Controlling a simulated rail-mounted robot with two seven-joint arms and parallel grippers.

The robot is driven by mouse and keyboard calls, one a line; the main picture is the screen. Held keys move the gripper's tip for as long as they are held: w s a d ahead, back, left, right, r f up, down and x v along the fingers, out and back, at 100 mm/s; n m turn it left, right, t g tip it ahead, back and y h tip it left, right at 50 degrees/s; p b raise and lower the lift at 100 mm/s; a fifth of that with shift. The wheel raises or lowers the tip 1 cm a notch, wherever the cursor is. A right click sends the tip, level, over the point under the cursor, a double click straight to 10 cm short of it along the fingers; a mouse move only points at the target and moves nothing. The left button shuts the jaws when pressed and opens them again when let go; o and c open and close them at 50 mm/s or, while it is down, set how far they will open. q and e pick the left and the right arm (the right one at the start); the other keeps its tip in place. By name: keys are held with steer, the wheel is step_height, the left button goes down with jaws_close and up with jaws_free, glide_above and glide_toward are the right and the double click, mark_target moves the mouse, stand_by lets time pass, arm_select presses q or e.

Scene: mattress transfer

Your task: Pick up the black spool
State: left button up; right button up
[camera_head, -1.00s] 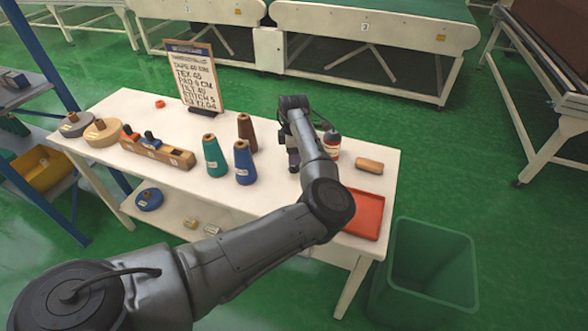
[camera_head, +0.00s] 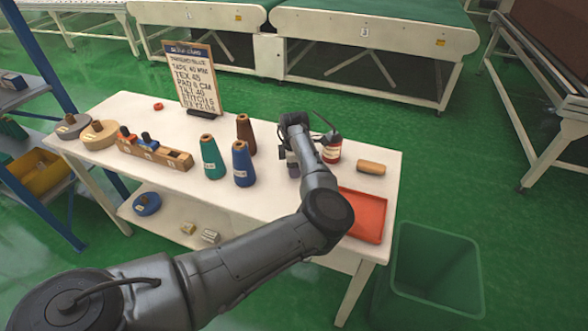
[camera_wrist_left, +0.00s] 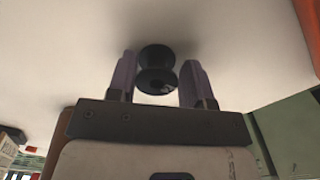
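The black spool (camera_wrist_left: 157,74) shows in the left wrist view on the white table top (camera_wrist_left: 60,60). It has rounded ends and a narrower middle. My left gripper (camera_wrist_left: 160,60) is open, with one purple-grey finger on each side of the spool and a visible gap to it on both sides. In the head view my left gripper (camera_head: 292,163) points down at the table, right of the blue cone. The spool cannot be made out there behind the gripper and arm. My right gripper is in neither view.
Close left stand a blue cone (camera_head: 243,164), a green cone (camera_head: 212,158) and a brown cone (camera_head: 245,134). A green bin (camera_head: 435,265) stands beside the table.

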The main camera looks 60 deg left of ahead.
arm_select(q)
steer(key=c, duration=0.6)
